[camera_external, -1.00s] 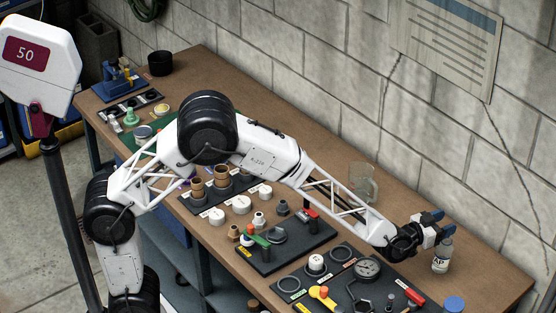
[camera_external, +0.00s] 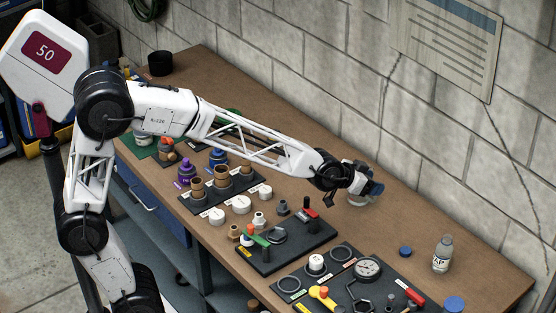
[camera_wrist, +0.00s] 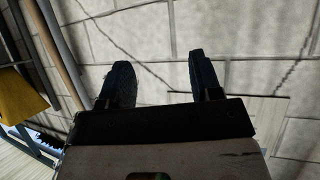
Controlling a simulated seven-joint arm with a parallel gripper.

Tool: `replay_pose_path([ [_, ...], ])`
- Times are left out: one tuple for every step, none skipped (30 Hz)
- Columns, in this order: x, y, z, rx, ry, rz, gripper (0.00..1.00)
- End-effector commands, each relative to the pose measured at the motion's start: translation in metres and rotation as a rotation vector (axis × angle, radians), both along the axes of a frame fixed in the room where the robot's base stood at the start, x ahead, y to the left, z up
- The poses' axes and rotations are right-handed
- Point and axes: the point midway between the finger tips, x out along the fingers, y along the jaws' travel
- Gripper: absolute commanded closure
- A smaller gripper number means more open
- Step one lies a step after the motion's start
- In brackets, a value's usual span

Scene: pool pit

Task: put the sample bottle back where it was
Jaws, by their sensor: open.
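A small grey bottle (camera_external: 442,255) with a white label reading in part "AP" stands upright on the wooden bench at the right; I cannot tell for sure that it is the sample bottle. My gripper (camera_external: 374,187) is well to its left and farther back, over the rear of the bench. In the wrist view my gripper (camera_wrist: 161,85) has its two dark fingers apart with only wall between them.
A blue cap (camera_external: 405,252) lies on the bench (camera_external: 480,277) left of the bottle. A dark board (camera_external: 335,285) with a gauge (camera_external: 368,268) and fittings fills the front right. More fittings stand at the middle. A block wall (camera_external: 480,150) closes the back.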

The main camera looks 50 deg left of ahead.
Motion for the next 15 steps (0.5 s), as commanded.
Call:
replay_pose_path([
  [-0.018, 0.019, 0.007, 0.008, 0.040, 0.008, 0.41],
  [-0.029, 0.030, 0.009, 0.014, 0.067, 0.012, 0.41],
  [-0.043, 0.042, 0.011, 0.022, 0.105, 0.017, 0.41],
  [-0.055, 0.052, 0.011, 0.029, 0.132, 0.020, 0.41],
  [-0.066, 0.062, 0.013, 0.034, 0.160, 0.025, 0.41],
  [-0.083, 0.074, 0.014, 0.042, 0.198, 0.031, 0.41],
  [-0.095, 0.083, 0.014, 0.048, 0.226, 0.037, 0.41],
  [-0.108, 0.092, 0.015, 0.054, 0.254, 0.042, 0.41],
  [-0.125, 0.104, 0.015, 0.062, 0.292, 0.050, 0.41],
  [-0.138, 0.112, 0.014, 0.068, 0.320, 0.056, 0.41],
  [-0.152, 0.121, 0.015, 0.075, 0.348, 0.063, 0.41],
  [-0.170, 0.132, 0.014, 0.082, 0.387, 0.074, 0.41],
  [-0.184, 0.139, 0.013, 0.087, 0.415, 0.081, 0.41],
  [-0.198, 0.147, 0.012, 0.094, 0.444, 0.090, 0.41],
  [-0.217, 0.157, 0.011, 0.101, 0.482, 0.102, 0.41],
])
